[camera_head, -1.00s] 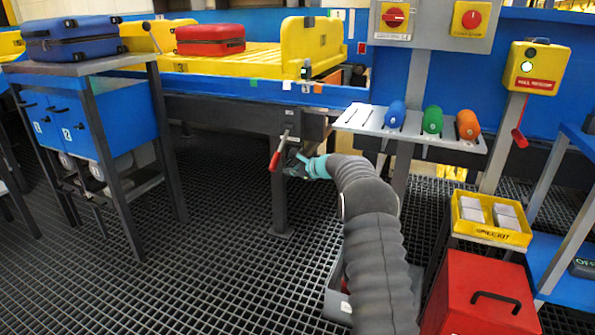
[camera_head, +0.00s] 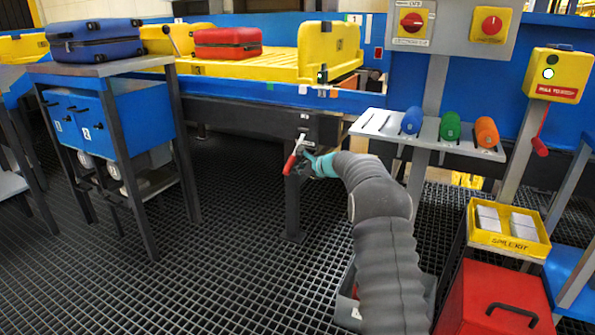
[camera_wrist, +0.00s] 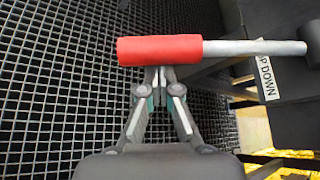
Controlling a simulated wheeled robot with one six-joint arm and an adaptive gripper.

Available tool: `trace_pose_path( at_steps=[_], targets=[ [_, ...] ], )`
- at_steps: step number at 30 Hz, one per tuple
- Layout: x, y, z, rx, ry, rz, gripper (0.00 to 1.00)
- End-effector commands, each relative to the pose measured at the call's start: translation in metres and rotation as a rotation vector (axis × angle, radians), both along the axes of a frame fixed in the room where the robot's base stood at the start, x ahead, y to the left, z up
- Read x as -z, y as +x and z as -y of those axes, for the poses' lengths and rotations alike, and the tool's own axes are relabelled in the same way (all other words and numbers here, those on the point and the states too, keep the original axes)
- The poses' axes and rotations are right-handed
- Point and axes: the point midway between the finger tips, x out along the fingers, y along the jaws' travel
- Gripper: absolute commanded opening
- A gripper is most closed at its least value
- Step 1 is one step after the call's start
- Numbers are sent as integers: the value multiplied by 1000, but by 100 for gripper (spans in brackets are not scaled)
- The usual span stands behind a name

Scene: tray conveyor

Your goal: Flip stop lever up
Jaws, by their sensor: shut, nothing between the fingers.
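The stop lever hangs downward from its pivot on the conveyor's dark side frame, tilted slightly left at its lower end. It has a bare metal rod and a red grip (camera_head: 289,164). In the wrist view the red grip (camera_wrist: 158,50) lies across the picture, with the rod (camera_wrist: 255,47) running right to a dark pivot. My gripper (camera_head: 302,161) is just right of the grip in the head view. In the wrist view my gripper (camera_wrist: 160,75) is shut and empty, its fingertips right at the grip's lower edge. I cannot tell whether they touch it.
A label reading "P DOWN" (camera_wrist: 267,78) is beside the rod, partly cut off. A dark conveyor leg (camera_head: 294,205) stands below the lever. A shelf (camera_head: 385,125) with coloured rollers is to the right. The grated floor (camera_head: 240,250) to the left is clear.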

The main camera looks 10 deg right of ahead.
Motion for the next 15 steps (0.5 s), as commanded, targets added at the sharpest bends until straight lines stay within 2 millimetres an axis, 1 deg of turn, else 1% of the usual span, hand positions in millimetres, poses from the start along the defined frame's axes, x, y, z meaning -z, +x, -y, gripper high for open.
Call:
trace_pose_path(
  at_steps=[1,3,9,12,15],
  targets=[
    [-10,-2,-4,-1,0,3,0],
    [-21,-6,-8,-1,-1,4,0],
    [-48,-18,-19,-4,0,4,0],
    [-52,-20,-21,-5,0,5,0],
    [-52,-20,-21,-5,1,3,0]
  ],
)
